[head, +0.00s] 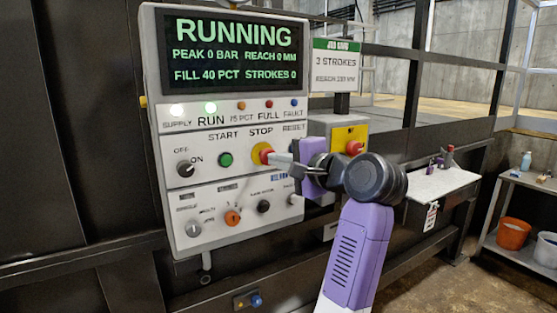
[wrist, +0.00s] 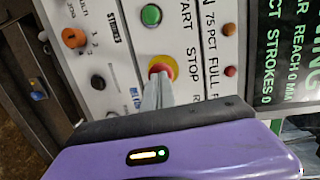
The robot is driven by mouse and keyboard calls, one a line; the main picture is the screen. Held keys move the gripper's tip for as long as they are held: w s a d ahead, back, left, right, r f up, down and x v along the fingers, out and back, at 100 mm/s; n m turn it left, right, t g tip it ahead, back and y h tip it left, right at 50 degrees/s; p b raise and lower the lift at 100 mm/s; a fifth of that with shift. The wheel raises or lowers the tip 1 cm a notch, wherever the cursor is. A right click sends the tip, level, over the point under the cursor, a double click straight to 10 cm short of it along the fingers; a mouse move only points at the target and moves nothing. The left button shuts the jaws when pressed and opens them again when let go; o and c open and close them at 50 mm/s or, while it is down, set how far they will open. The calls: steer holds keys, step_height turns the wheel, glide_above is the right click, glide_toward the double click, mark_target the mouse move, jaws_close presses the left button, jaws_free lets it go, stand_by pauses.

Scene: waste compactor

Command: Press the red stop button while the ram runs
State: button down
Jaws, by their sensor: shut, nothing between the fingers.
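The red stop button (head: 262,152) has a yellow collar and sits under the STOP label on the grey control panel (head: 190,245). In the wrist view the stop button (wrist: 160,67) shows just beyond my fingertips. My gripper (head: 271,158) is shut and empty, its fingers pointing at the button's face. The tips overlap the button in both views; I cannot tell whether they touch or press it. The display (head: 234,50) reads RUNNING, reach 0 mm, strokes 0. The ram itself is not visible.
The green start button (head: 225,160) is left of STOP. Selector knobs (head: 232,218) sit below. A yellow box with another red button (head: 354,147) is to the right, partly behind my arm. A job card (head: 336,65) reads 3 strokes. A side shelf (head: 440,183) stands further right.

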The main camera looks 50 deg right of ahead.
steer(key=shift+w, duration=0.1)
steer(key=shift+w+d+r+p, duration=0.1)
steer(key=shift+w+d+p, duration=0.1)
steer(key=shift+w, duration=0.2)
steer(key=shift+w+d+p, duration=0.1)
steer(key=shift+w+p, duration=0.05)
steer(key=shift+w, duration=0.25)
steer(key=s+a+b, duration=0.1)
steer(key=s, duration=0.6)
steer(key=shift+s+r, duration=0.4)
steer(key=shift+a, duration=0.1)
